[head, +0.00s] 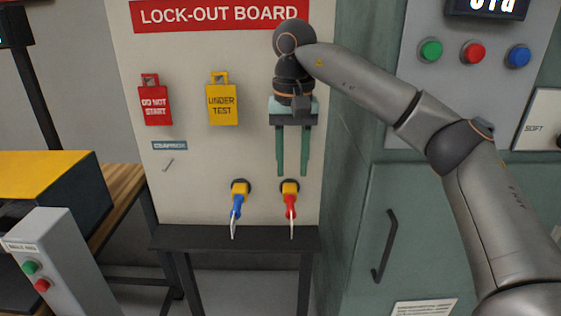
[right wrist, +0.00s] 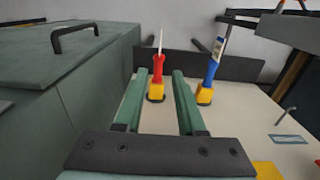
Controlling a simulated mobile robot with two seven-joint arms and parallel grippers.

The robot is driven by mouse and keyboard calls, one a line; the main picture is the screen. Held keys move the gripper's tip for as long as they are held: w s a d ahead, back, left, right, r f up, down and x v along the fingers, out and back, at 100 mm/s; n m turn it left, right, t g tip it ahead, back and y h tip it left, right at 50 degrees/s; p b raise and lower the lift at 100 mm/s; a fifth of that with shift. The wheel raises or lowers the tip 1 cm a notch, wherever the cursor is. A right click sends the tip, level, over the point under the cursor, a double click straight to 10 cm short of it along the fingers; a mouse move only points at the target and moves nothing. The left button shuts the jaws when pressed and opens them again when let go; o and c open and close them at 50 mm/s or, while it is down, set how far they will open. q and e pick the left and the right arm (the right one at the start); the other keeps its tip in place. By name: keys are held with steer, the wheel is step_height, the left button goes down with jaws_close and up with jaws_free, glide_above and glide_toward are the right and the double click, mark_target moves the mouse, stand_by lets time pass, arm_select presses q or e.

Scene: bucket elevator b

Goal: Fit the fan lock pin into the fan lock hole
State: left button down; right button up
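A red-handled pin (head: 290,205) with a yellow collar hangs from a dark mount at the lower right of the lock-out board (head: 200,60). A blue-handled pin (head: 237,205) with a yellow collar hangs to its left. I cannot tell which is the fan lock pin. My right gripper (head: 292,172) is open, its two green fingers pointing down just above the red pin. In the right wrist view, the red pin (right wrist: 157,68) shows between the open fingers (right wrist: 160,78), apart from both; the blue pin (right wrist: 211,70) stands outside them. I cannot make out a fan lock hole. My left gripper is not in view.
A red tag (head: 154,104) and a yellow tag (head: 222,103) hang higher on the board. A dark ledge (head: 200,238) runs below the pins. A green cabinet with a handle (head: 384,245) stands at right. A grey button box (head: 45,255) stands at lower left.

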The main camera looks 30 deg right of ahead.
mark_target(291, 213)
step_height(291, 213, down, 12)
steer(key=shift+f+b, duration=0.15)
steer(key=shift+b, duration=0.2)
jaws_close()
stand_by(0.4)
stand_by(1.2)
